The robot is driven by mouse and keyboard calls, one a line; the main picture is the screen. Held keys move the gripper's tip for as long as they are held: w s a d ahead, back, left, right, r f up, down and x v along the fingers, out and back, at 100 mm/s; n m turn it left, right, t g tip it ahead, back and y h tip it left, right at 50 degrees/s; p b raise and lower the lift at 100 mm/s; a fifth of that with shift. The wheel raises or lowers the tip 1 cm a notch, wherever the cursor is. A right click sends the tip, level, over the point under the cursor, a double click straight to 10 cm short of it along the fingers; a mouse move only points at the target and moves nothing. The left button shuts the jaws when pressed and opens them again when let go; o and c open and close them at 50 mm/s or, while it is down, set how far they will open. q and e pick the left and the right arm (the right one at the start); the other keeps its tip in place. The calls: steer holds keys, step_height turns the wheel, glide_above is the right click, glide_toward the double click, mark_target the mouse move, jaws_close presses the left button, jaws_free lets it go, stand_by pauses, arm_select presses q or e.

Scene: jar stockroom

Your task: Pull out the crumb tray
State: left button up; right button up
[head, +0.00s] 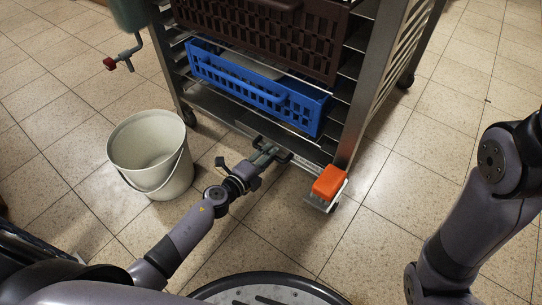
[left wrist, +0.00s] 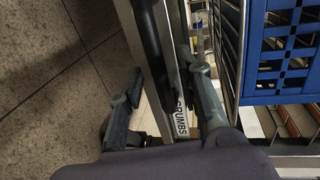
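The crumb tray is the low metal tray at the bottom of the rack. Its front shows in the left wrist view, with a label reading CRUMBS (left wrist: 181,118) and a dark bar-like handle (left wrist: 150,42). My left gripper (head: 265,152) is at the tray's front in the head view. In the left wrist view its two fingers (left wrist: 168,85) are spread apart, with the dark handle and metal front between them. I cannot tell whether either finger touches the handle. My right arm (head: 490,200) is at the right of the head view; its gripper is out of frame.
The metal rack (head: 372,85) holds a blue crate (head: 310,112) and a dark brown crate (head: 325,45) above the tray. An orange block (head: 329,181) is at its front corner caster. A pale bucket (head: 150,155) stands left of my gripper. Tiled floor in front is mostly clear.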

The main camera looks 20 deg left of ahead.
arm_select(q)
steer(key=shift+x, duration=0.8)
steer(key=shift+c, duration=0.3)
jaws_close()
